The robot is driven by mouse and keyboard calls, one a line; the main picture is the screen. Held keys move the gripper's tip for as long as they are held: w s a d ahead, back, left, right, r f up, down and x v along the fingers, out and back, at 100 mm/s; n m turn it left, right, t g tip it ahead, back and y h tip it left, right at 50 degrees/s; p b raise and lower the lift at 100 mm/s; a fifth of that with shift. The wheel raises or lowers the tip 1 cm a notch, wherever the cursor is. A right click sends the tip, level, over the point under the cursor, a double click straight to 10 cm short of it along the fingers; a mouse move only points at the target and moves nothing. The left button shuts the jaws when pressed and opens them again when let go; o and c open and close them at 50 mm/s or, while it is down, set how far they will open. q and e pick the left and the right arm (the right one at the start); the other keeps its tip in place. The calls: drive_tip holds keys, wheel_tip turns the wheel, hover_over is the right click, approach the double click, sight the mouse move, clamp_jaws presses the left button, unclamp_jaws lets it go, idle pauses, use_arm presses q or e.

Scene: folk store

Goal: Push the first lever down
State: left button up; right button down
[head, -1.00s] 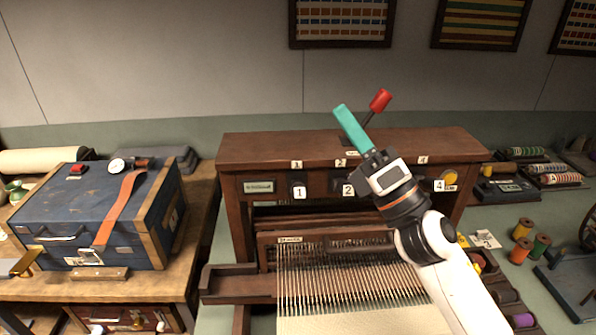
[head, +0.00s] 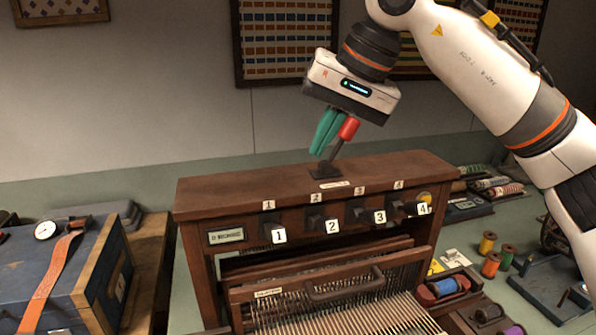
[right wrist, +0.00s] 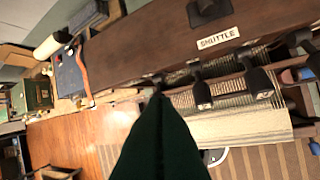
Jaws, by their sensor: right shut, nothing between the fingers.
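The loom (head: 300,180) is a dark wooden frame with a row of black levers on its front, tagged 1 to 4. The first lever (head: 272,221) is at the row's left end, above its white tag 1 (head: 279,236). My right gripper (head: 325,132) points down above the loom top, its teal fingers shut and empty. It is beside a red-knobbed lever (head: 348,129) and overlaps it in the head view; I cannot tell whether they touch. The right wrist view shows the shut fingers (right wrist: 160,105) hiding part of the lever row. My left gripper is not in view.
The red-knobbed lever's black base stands on the loom top by a SHUTTLE label (right wrist: 218,38). A blue case (head: 70,275) stands left of the loom. The space above the loom's left end is clear.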

drive_tip(key=p, duration=0.2)
hover_over(274, 232)
drive_tip(key=w+d, duration=0.4)
wheel_tip(274, 232, down, 8)
drive_tip(key=shift+s+a+f+p, duration=0.25)
drive_tip(key=shift+a+f, duration=0.05)
drive_tip(key=shift+f, duration=0.25)
drive_tip(key=shift+s+a+f+p, duration=0.2)
drive_tip(key=shift+s+a+f, duration=0.1)
drive_tip(key=shift+f, duration=0.25)
drive_tip(key=shift+s+a+f+p, duration=0.25)
drive_tip(key=shift+f, duration=0.3)
